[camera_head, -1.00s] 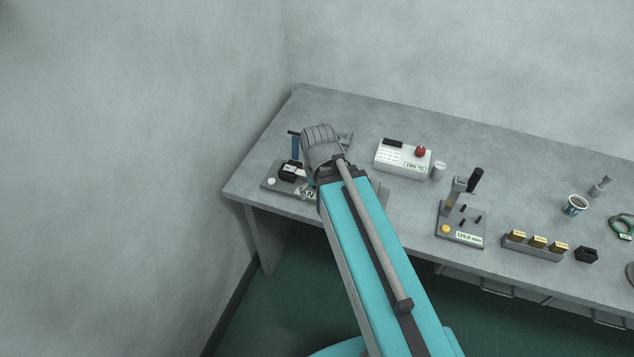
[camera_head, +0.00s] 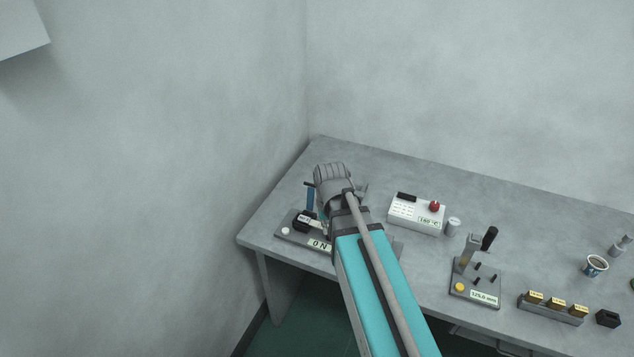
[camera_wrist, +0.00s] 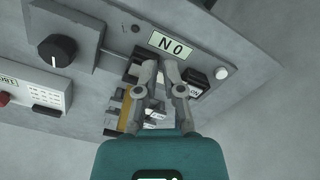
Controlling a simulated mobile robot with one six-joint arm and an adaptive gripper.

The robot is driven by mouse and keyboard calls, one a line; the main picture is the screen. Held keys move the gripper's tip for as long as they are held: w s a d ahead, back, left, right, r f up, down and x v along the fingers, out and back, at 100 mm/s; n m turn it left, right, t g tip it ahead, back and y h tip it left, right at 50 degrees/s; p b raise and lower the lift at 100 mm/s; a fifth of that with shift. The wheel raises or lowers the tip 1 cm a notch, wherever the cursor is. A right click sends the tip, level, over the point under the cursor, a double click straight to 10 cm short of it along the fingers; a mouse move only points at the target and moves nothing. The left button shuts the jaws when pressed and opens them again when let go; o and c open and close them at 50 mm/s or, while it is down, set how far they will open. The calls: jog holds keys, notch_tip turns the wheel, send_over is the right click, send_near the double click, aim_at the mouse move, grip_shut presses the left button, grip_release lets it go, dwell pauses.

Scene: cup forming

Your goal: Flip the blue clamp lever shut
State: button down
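The blue clamp lever (camera_head: 310,199) stands upright, with a dark crossbar at its top, on the clamp fixture (camera_head: 284,236) at the table's left end. I cannot make out the blue lever in the wrist view.
A white controller box (camera_head: 416,215) with a red knob stands right of my arm, beside a small metal cylinder (camera_head: 453,226). A gauge stand (camera_head: 475,275), a row of yellow-topped blocks (camera_head: 552,307) and a cup (camera_head: 596,265) stand farther right. The wall is close on the left.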

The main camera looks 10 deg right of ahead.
aim_at(311, 197)
jog(key=w+d+r+m+p, duration=0.1)
jog(key=w+r+m+p, duration=0.2)
jog(key=w, duration=0.9)
jog(key=w+d+r+m+p, duration=0.2)
jog(key=w+r+m+p, duration=0.1)
jog(key=w, duration=0.9)
notch_tip(311, 197, up, 2)
jog(key=shift+w+d+p, duration=0.2)
jog(key=shift+w+p, duration=0.2)
jog(key=shift+p, duration=0.3)
jog(key=shift+f, duration=0.15)
notch_tip(311, 197, down, 10)
jog(key=b, duration=1)
jog(key=shift+s+a, duration=0.1)
jog(key=shift+s, duration=0.05)
jog(key=shift+s+a, duration=0.1)
jog(key=shift+s+a+r+p, duration=0.45)
jog(key=shift+s+a, duration=0.1)
jog(key=shift+s, duration=0.2)
jog(key=shift+s+a+r+p, duration=0.3)
jog(key=shift+s+a+r, duration=0.2)
jog(key=shift+s, duration=0.2)
jog(key=shift+s+a, duration=0.15)
jog(key=shift+s, duration=0.05)
